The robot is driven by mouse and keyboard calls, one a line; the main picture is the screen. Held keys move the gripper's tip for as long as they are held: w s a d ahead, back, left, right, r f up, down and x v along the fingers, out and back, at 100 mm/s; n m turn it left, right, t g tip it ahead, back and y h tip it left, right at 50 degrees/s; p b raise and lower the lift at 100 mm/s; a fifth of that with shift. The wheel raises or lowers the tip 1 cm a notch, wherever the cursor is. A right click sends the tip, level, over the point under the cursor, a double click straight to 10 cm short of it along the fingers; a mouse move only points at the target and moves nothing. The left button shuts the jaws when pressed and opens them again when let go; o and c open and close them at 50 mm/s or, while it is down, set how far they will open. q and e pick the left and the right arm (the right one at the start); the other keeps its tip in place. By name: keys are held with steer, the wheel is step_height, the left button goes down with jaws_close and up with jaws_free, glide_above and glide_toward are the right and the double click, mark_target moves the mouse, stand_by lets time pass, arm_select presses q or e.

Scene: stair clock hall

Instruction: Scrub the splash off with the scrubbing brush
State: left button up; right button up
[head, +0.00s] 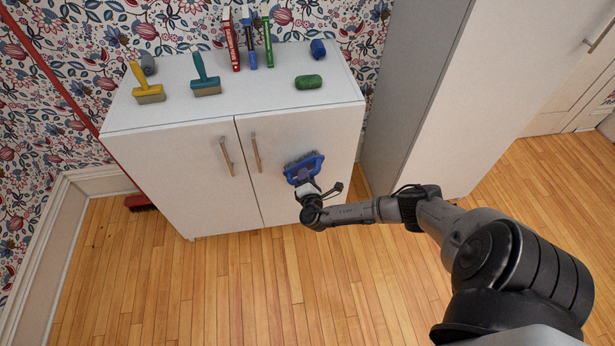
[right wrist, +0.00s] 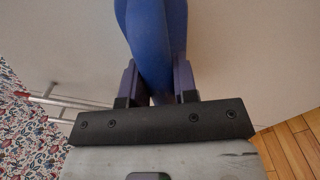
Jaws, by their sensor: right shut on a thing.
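The scrubbing brush (head: 304,168) is blue with dark bristles, in front of the right door of the white cabinet (head: 190,170). My right gripper (head: 309,189) is shut on its handle; the blue handle (right wrist: 155,45) shows between the two fingers in the right wrist view. The bristles face the door, close to it; I cannot tell if they touch. No splash shows on the visible part of the door; any mark behind the brush is hidden. My left gripper is not in view.
Door handles (head: 256,152) stick out left of the brush. A tall cabinet (head: 450,100) stands right.

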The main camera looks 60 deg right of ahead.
steer(key=shift+s+a+r+p, duration=0.1)
steer(key=shift+s+a+p, duration=0.1)
steer(key=shift+p, duration=0.1)
steer(key=p+v, duration=0.2)
steer(key=v, duration=0.3)
steer(key=shift+s+a, duration=0.1)
steer(key=shift+a, duration=0.05)
steer(key=shift+p, duration=0.3)
steer(key=p+v, duration=0.1)
steer(key=v, duration=0.2)
